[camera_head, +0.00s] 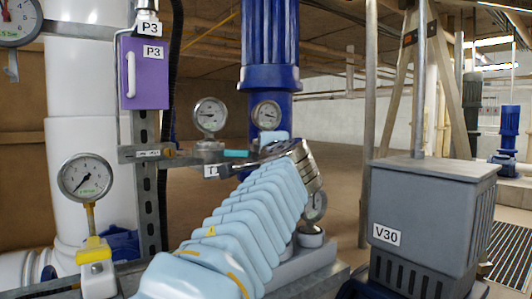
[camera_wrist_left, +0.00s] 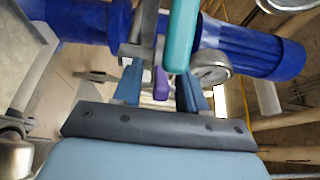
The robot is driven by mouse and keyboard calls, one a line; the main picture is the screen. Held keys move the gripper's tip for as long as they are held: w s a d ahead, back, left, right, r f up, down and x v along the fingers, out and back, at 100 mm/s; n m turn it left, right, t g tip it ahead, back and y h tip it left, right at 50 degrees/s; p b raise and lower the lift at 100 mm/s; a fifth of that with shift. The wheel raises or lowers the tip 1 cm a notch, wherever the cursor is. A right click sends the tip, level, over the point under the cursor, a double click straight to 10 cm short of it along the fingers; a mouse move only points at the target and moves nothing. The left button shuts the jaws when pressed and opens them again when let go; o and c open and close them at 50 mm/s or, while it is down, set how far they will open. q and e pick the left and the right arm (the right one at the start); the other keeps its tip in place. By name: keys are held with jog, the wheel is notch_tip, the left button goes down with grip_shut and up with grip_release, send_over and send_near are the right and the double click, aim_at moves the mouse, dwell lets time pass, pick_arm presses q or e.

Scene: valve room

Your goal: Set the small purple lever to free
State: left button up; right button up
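The small purple lever (camera_wrist_left: 161,84) shows in the left wrist view, between the two blue fingers of my left gripper (camera_wrist_left: 158,78). The fingers stand apart, with gaps beside the lever; I cannot tell whether either touches it. A teal lever (camera_wrist_left: 181,35) hangs close by; it also shows in the head view (camera_head: 237,153), just above the dark fingers of my left gripper (camera_head: 232,168). In the head view the small purple lever cannot be made out, and my left arm covers much of that area. My right gripper is in neither view.
A purple box (camera_head: 144,80) with a white handle, labelled P3, hangs at the left. Gauges (camera_head: 210,114) and a blue column (camera_head: 270,45) stand behind the arm. A grey box labelled V30 (camera_head: 425,220) stands at the right. A T2 label (camera_head: 211,171) is beside the gripper.

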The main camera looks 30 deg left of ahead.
pick_arm(q)
jog(key=shift+s+d, duration=0.35)
jog(key=b+v, duration=0.3)
jog(key=v, duration=0.9)
jog(key=shift+s+d, duration=0.2)
jog(key=shift+s, duration=0.2)
